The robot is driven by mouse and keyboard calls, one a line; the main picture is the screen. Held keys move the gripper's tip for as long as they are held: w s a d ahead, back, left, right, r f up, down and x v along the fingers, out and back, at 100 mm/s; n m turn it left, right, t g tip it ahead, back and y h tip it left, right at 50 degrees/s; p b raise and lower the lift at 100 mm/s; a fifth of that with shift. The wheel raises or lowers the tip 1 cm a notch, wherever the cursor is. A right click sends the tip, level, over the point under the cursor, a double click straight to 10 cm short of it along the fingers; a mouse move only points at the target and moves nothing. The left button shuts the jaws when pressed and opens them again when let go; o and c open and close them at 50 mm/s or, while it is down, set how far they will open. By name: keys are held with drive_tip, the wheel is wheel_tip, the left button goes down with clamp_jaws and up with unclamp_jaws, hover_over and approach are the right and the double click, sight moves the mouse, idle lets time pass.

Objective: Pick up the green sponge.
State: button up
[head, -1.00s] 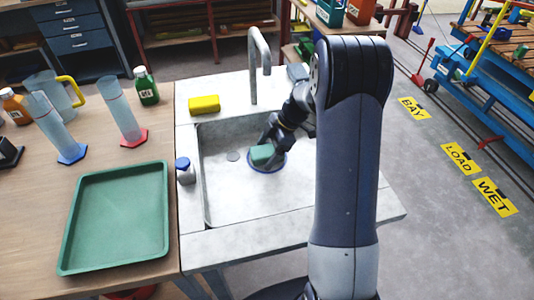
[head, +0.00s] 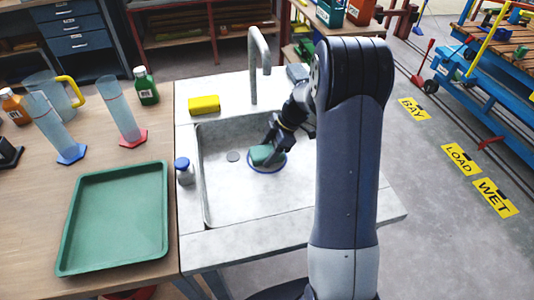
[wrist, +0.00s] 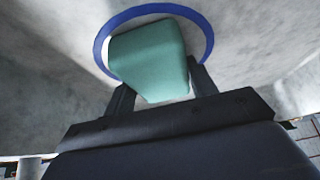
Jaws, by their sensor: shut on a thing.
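The green sponge (head: 262,155) is in the sink basin, over a round blue-rimmed dish (head: 279,169). In the wrist view the sponge (wrist: 150,58) sits between the two fingers of my gripper (wrist: 160,88), which is shut on it. The blue rim (wrist: 206,42) curves around behind the sponge there. My gripper (head: 270,150) reaches into the basin from the right in the head view. I cannot tell whether the sponge still touches the dish.
The sink (head: 225,205) has a tall tap (head: 255,65) behind it. A yellow sponge (head: 204,105) lies on its back ledge. A small blue-capped bottle (head: 184,172) stands at its left edge. A green tray (head: 115,220) and two cylinders are on the table to the left.

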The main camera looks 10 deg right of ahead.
sight(267, 150)
drive_tip(key=shift+r, duration=0.1)
drive_tip(key=shift+r+p, duration=0.15)
drive_tip(key=shift+p, duration=0.3)
wheel_tip(267, 150, up, 10)
drive_tip(key=shift+f, duration=0.1)
